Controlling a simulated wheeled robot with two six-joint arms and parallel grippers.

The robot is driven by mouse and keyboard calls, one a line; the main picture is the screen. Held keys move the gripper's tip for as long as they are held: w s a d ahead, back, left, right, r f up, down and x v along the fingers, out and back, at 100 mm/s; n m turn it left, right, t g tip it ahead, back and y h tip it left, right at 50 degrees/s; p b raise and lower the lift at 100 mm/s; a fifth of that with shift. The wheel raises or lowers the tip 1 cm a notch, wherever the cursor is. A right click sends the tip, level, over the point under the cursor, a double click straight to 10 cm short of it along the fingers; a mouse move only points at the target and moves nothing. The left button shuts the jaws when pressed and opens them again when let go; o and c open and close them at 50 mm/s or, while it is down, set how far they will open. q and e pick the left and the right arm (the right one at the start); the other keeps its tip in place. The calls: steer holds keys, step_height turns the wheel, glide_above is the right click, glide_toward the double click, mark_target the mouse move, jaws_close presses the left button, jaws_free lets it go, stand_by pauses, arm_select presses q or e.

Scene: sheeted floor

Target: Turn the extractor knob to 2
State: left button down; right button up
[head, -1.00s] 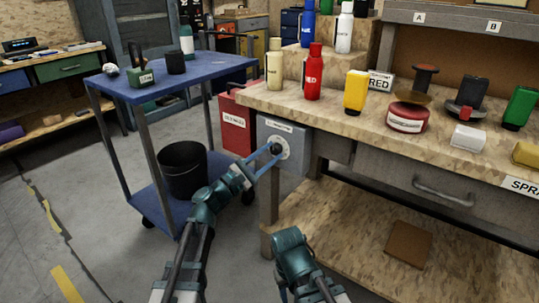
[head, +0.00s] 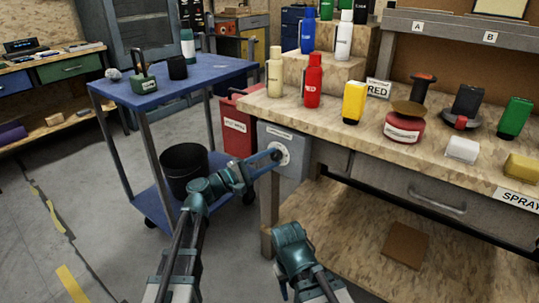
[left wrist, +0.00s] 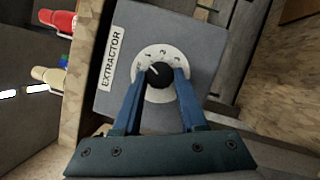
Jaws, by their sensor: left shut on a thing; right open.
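The extractor box (head: 292,140) is a grey panel on the left end of the workbench, with a pale round dial (left wrist: 144,63) and a black knob (left wrist: 158,77). My left gripper (head: 274,155) is at the dial in the head view. In the left wrist view its two blue fingers (left wrist: 160,80) are shut on the knob's sides. A white pointer mark shows on the knob, towards the upper left of the picture.
A blue cart (head: 190,82) with a black bucket (head: 184,168) on its lower shelf stands left of the box. A red bin (head: 237,128) is behind the box. The benchtop (head: 330,112) above holds several bottles and containers. Floor is clear at left.

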arm_select(q)
steer(key=m+p, duration=0.2)
steer(key=r+m+g+y+p, duration=0.1)
steer(key=m+p, duration=0.1)
steer(key=m, duration=0.1)
steer(key=shift+m+g+y+p, duration=0.3)
steer(key=shift+m+y+p, duration=0.8)
steer(key=shift+m+p, duration=0.7)
steer(key=shift+f+m, duration=0.1)
steer(key=shift+m, duration=0.2)
steer(key=shift+c, duration=2.2)
jaws_free()
steer(key=p+v, duration=0.2)
steer(key=v, duration=1.2)
steer(key=shift+w, duration=0.1)
